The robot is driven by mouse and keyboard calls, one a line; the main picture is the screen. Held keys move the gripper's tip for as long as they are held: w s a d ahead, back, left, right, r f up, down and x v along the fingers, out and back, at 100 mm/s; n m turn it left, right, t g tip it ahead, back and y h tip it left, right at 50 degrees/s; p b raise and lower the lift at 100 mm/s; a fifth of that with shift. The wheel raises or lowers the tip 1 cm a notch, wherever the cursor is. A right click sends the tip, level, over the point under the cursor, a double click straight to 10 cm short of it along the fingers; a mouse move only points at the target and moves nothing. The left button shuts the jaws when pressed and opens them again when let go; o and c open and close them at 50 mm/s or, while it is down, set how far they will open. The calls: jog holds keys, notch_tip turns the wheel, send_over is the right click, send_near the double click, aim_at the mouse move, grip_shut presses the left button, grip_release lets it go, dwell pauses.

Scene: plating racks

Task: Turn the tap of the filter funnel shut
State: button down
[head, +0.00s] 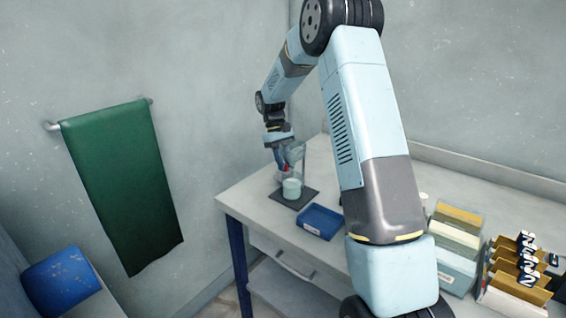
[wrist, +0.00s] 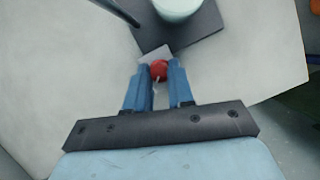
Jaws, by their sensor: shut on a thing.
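In the wrist view, my gripper (wrist: 159,74) has its two blue fingers closed on a small red tap (wrist: 159,70). The tap sits between the fingertips, with a pale piece just beyond it. In the head view, my gripper (head: 281,160) is at the far left end of the bench, beside the clear funnel (head: 297,156). The funnel stands above a pale green-white beaker (head: 291,189), which also shows in the wrist view (wrist: 178,8). The tap's exact angle is hard to tell.
The beaker stands on a dark base plate (head: 303,201). Coloured boxes (head: 456,235) and a rack (head: 518,272) stand further right. A green towel (head: 122,185) hangs on the left wall.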

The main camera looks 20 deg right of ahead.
jog(key=shift+n, duration=0.3)
jog(key=c, duration=1)
grip_release()
jog(key=shift+a+v, duration=0.1)
jog(key=shift+v, duration=3.35)
jog(key=shift+a+v, duration=0.15)
jog(key=shift+v, duration=3.25)
